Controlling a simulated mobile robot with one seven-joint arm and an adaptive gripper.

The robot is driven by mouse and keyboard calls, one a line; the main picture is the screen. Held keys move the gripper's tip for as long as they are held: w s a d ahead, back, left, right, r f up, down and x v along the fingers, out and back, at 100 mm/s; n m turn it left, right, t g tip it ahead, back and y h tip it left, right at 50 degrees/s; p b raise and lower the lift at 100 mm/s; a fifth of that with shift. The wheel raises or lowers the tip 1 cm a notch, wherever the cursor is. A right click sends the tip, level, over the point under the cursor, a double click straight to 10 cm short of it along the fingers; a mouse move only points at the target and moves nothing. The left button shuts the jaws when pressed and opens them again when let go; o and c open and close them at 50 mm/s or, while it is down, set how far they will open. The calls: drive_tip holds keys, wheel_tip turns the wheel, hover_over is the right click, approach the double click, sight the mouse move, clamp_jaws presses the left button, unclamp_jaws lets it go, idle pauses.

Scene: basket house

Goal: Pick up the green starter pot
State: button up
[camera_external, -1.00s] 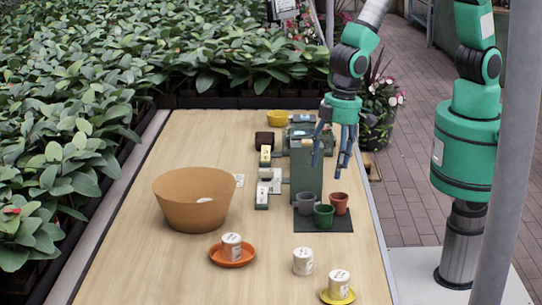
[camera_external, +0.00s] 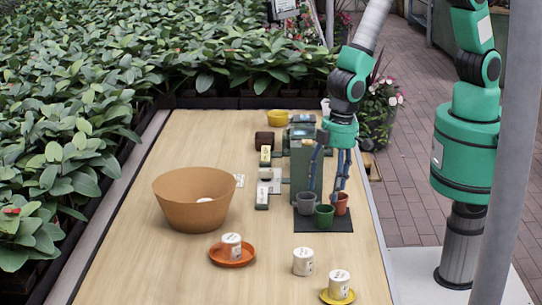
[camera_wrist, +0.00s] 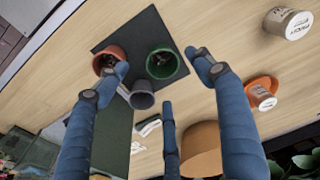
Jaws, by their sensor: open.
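The green starter pot (camera_external: 324,217) stands upright at the front of a dark mat (camera_external: 335,226), between and in front of a grey pot (camera_external: 306,203) and a terracotta pot (camera_external: 341,204). In the wrist view the green pot (camera_wrist: 162,64) shows its open mouth, with something dark inside. My gripper (camera_external: 328,190) is open and empty, its blue fingers just above and behind the pots. In the wrist view the fingers of my gripper (camera_wrist: 160,85) spread around the green pot's area. One finger overlaps the terracotta pot (camera_wrist: 108,60); I cannot tell whether they touch.
A green machine (camera_external: 302,165) stands behind the mat. A large orange-brown basket (camera_external: 194,210) is to the left. White cups stand on an orange saucer (camera_external: 232,262), on bare wood (camera_external: 303,262) and on a yellow saucer (camera_external: 338,297). The table's middle is clear.

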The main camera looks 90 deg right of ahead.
sight(324, 211)
drive_tip(key=shift+w+f, duration=0.2)
drive_tip(key=shift+f, duration=1.2)
drive_tip(key=shift+w+a+f+b, duration=0.15)
drive_tip(key=shift+f+b, duration=0.1)
drive_tip(key=shift+f, duration=0.6)
drive_tip(key=shift+w+f+b, duration=0.2)
drive_tip(key=shift+f+b, duration=0.05)
drive_tip(key=shift+f, duration=0.6)
drive_tip(key=shift+w+a+f+b, duration=0.15)
drive_tip(key=shift+f+b, duration=0.1)
drive_tip(key=shift+f, duration=0.6)
drive_tip(key=shift+d, duration=0.1)
drive_tip(key=shift+c, duration=0.3)
drive_tip(key=c, duration=1.2)
